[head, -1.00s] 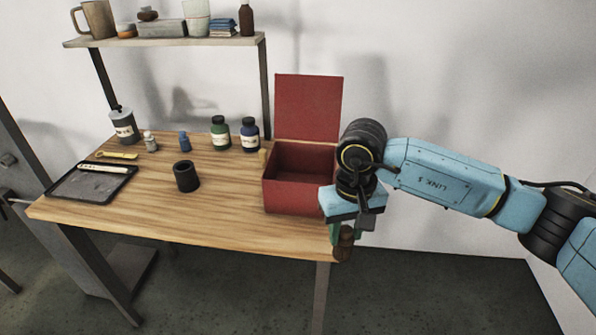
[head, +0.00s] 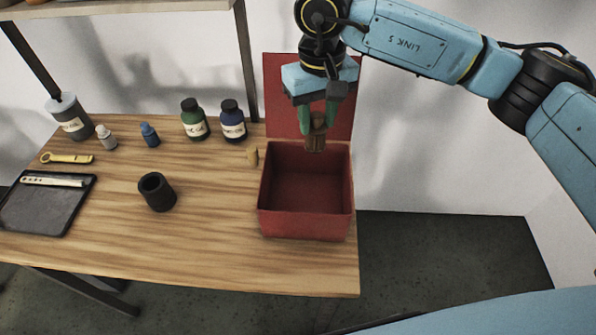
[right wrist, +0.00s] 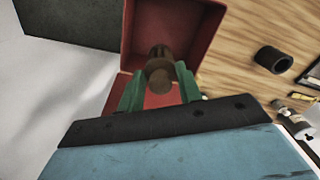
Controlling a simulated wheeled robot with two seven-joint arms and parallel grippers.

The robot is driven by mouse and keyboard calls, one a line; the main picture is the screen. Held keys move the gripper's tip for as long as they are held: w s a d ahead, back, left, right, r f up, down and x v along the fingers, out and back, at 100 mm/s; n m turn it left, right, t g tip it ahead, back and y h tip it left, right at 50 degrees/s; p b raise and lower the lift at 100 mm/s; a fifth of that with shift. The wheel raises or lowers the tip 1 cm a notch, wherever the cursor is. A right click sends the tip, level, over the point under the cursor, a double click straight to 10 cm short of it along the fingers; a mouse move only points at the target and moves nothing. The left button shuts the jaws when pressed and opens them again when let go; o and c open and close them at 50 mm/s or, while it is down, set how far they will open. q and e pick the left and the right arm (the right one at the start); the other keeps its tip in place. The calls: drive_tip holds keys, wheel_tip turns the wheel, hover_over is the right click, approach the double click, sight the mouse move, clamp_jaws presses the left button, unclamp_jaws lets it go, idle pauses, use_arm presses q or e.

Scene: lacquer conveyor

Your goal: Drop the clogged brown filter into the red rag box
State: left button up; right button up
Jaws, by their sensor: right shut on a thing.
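The brown filter (head: 316,133) is a small brown ribbed cylinder held in my right gripper (head: 318,122). The gripper is shut on it and points down, with green fingers on either side of the filter. The filter appears over the back part of the red rag box (head: 305,226), in front of its raised lid. The box stands open at the right end of the table, and its visible inside looks empty. In the right wrist view the filter (right wrist: 159,74) sits between the fingertips, with the red box (right wrist: 208,30) beyond it. My left gripper is not in view.
A black tray (head: 45,215) lies at the left. The table front is clear.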

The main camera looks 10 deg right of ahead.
sight(317, 142)
drive_tip(key=shift+s+f+b, duration=0.2)
drive_tip(key=shift+s+f, duration=0.05)
drive_tip(key=shift+f, duration=0.3)
drive_tip(key=shift+s+f+b, duration=0.15)
drive_tip(key=shift+s+f, duration=0.05)
drive_tip(key=shift+f, duration=0.3)
wheel_tip(317, 142, down, 3)
drive_tip(key=shift+w+b, duration=0.1)
drive_tip(key=shift+b, duration=0.25)
drive_tip(key=shift+f, duration=0.4)
drive_tip(key=o, duration=1.1)
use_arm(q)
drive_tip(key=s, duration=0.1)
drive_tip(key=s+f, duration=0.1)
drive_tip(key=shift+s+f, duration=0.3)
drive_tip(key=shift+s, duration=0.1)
use_arm(e)
drive_tip(key=shift+o, duration=0.2)
wheel_tip(317, 142, up, 14)
drive_tip(key=shift+f+b, duration=0.25)
drive_tip(key=shift+b, duration=0.9)
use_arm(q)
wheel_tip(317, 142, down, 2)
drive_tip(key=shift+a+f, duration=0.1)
